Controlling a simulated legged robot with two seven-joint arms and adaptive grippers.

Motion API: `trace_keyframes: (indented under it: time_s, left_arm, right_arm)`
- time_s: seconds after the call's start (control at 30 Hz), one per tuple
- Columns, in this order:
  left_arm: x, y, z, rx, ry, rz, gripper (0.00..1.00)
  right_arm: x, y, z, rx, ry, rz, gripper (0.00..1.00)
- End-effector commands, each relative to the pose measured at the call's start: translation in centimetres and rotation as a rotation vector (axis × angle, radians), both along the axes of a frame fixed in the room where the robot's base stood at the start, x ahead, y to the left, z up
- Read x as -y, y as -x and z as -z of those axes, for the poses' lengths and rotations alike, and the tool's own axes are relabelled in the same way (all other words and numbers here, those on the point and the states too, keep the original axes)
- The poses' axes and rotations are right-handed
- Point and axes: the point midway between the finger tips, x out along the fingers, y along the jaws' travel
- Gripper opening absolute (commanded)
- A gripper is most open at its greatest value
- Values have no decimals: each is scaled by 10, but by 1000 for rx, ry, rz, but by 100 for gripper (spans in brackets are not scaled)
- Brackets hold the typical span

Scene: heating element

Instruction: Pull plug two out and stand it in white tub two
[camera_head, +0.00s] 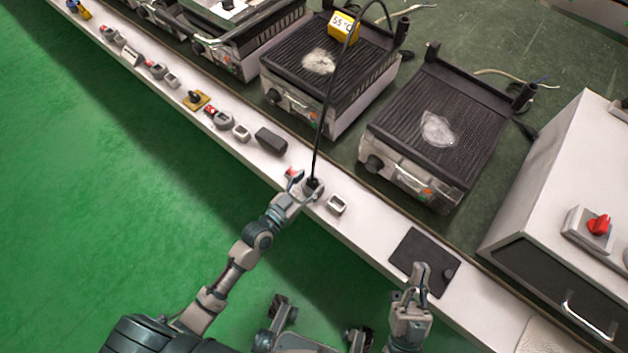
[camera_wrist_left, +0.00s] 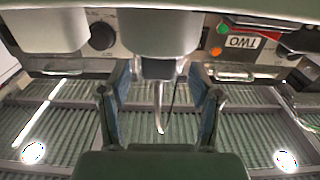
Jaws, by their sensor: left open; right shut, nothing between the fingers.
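Plug two, a dark plug (camera_head: 313,183) with a black cable rising from it, stands upright at the white bench edge. In the left wrist view it is a grey body (camera_wrist_left: 160,68) against a pale block (camera_wrist_left: 158,32); its seating is partly hidden. My left gripper (camera_head: 306,187) is at the plug. In the left wrist view its open fingers (camera_wrist_left: 160,108) are on either side of the plug, apart from it. White tub two (camera_head: 337,204) is just right of the plug and looks empty. My right gripper (camera_head: 420,270) is shut and empty, over a dark plate.
A red switch (camera_head: 292,174) is left of the plug. The dark plate (camera_head: 408,247) and a white cabinet (camera_head: 560,170) are to the right.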

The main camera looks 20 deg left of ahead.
Motion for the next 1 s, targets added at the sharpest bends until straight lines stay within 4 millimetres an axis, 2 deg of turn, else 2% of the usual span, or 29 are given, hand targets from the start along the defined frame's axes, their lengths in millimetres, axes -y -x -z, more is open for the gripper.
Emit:
trace_keyframes:
  time_s: [0.13,0.37,0.63,1.0]
  left_arm:
    - [6,-14,1,-1,-4,-2,64]
    - [9,-16,-1,0,-6,-1,64]
    - [7,-15,0,-1,-4,-1,0]
    - [6,-15,0,-1,-6,-2,0]
  right_arm:
    - [4,7,-3,53,-22,2,0]
    - [7,8,-5,63,-28,1,0]
    - [4,6,-4,59,-23,1,0]
    - [4,6,-5,58,-25,1,0]
